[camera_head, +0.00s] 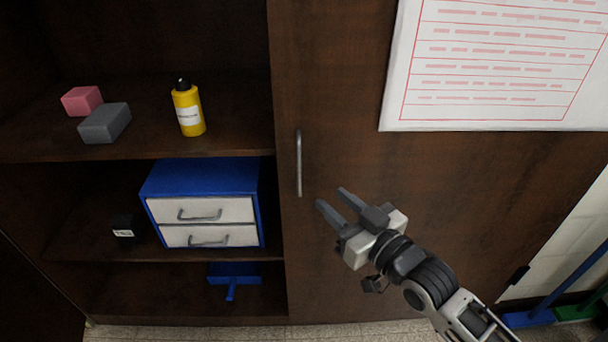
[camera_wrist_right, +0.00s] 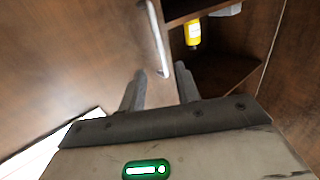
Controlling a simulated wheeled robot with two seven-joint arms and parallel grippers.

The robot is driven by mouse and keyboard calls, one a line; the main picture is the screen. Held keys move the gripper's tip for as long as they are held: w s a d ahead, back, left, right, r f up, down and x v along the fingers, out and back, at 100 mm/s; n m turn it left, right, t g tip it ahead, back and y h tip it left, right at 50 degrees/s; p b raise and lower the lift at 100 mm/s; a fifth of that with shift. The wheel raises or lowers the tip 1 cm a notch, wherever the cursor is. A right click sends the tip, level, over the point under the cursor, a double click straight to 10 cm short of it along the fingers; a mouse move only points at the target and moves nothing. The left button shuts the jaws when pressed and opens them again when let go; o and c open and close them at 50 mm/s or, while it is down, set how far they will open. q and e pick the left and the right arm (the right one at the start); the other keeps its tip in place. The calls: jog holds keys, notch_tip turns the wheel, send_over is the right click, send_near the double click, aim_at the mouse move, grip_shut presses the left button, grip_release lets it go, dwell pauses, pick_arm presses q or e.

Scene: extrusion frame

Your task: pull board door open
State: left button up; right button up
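The board door (camera_head: 450,190) is a dark brown wooden panel with a white, red-lined sheet on it, and it looks closed beside the open shelves. Its vertical metal handle (camera_head: 299,163) is near the door's left edge. My right gripper (camera_head: 331,200) is open and empty, to the right of and a little below the handle in the head view. In the right wrist view the handle (camera_wrist_right: 157,38) is ahead of the two separated fingers (camera_wrist_right: 160,85), not between them. My left gripper is in neither view.
Shelves to the left hold a yellow bottle (camera_head: 188,108), a pink block (camera_head: 82,101), a grey block (camera_head: 105,124), a blue drawer box (camera_head: 203,178) and a small black box (camera_head: 124,228). A blue item (camera_head: 235,274) is lower. Blue and green items stand at lower right.

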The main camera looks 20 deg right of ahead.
aim_at(300, 172)
jog(key=x, duration=1)
jog(key=shift+w+f, duration=0.1)
grip_shut()
